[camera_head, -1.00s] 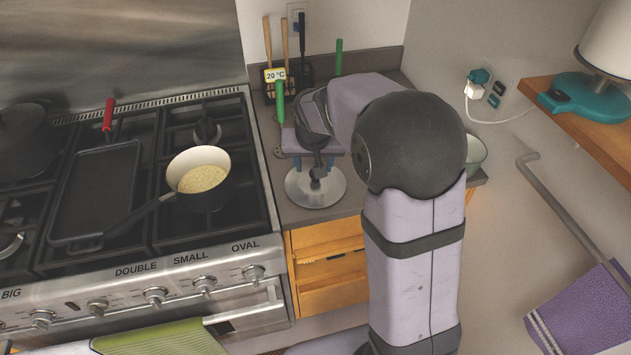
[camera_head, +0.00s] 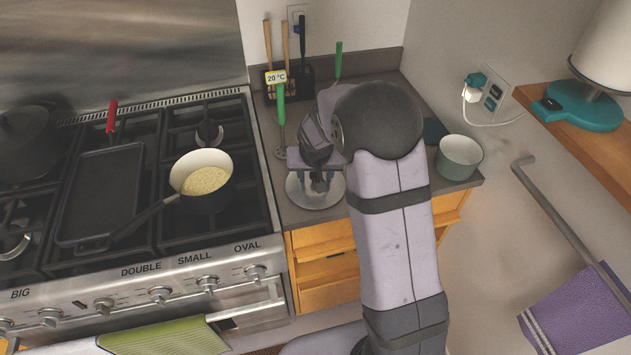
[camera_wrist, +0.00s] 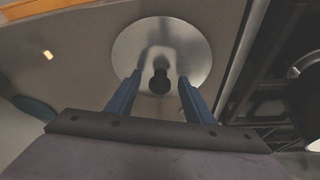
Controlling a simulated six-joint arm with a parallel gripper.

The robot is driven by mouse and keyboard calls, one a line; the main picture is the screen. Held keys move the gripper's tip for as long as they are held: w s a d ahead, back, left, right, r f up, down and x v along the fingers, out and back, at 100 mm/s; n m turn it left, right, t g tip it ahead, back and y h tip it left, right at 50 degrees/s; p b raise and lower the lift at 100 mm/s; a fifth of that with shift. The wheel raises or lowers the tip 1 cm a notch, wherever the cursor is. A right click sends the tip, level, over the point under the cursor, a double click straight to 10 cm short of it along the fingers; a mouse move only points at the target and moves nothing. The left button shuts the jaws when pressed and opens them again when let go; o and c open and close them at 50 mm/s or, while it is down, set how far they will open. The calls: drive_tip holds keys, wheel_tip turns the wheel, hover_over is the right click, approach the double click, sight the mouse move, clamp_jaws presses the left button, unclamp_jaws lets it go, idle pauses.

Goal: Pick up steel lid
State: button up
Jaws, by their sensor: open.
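The steel lid (camera_head: 306,193) is a round, shiny disc lying on the grey counter to the right of the stove. In the wrist view the lid (camera_wrist: 190,45) shows nearly whole, with its dark knob (camera_wrist: 159,82) facing me. My gripper (camera_head: 320,183) is over the lid and hides its knob in the head view. In the wrist view my gripper (camera_wrist: 158,82) has its two blue fingers apart, one on each side of the knob. Nothing is held. I cannot tell how far down the fingertips reach along the knob.
A pale green pot (camera_head: 459,157) stands on the counter to the right. Behind my gripper are a dark utensil holder (camera_head: 289,86) and a green-handled utensil (camera_head: 281,108). The stove holds a saucepan of food (camera_head: 203,179) and a flat griddle pan (camera_head: 100,195).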

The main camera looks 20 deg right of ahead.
clamp_jaws()
